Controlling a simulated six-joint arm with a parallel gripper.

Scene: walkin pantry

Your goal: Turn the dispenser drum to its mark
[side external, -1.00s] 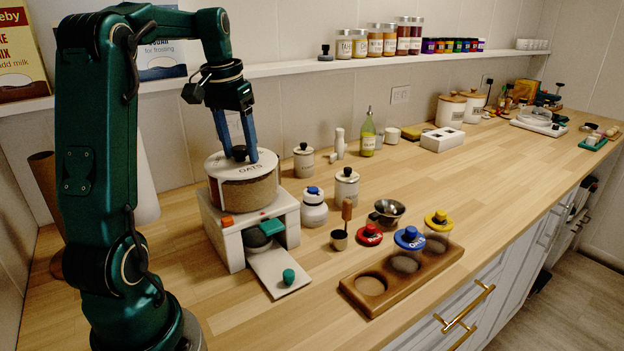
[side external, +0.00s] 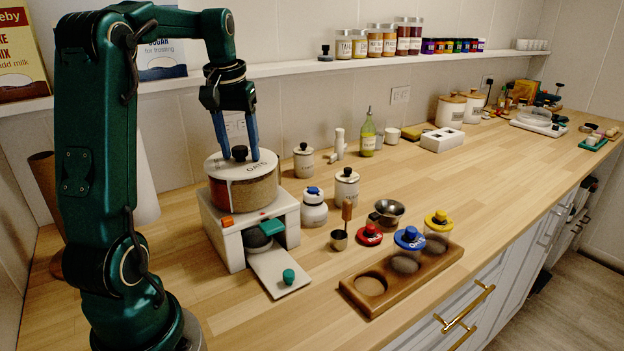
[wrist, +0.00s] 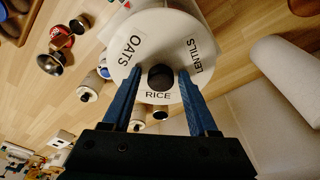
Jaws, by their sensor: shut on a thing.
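The dispenser drum (side external: 243,190) is round, with a white lid, and sits on a white housing (side external: 234,240). A dark knob (side external: 240,153) stands at the lid's centre. The lid (wrist: 152,25) reads OATS, RICE and LENTILS in the wrist view, with RICE nearest my gripper. My gripper (side external: 239,158) points down over the lid, its blue fingers on either side of the knob and shut on the drum; exact finger contact is hard to see. An orange block (side external: 227,221) is on the housing's front left corner, below the drum; I cannot tell if it is the mark.
A green-knobbed plate (side external: 285,282) extends in front of the housing. A shelf (side external: 300,67) runs along the wall behind.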

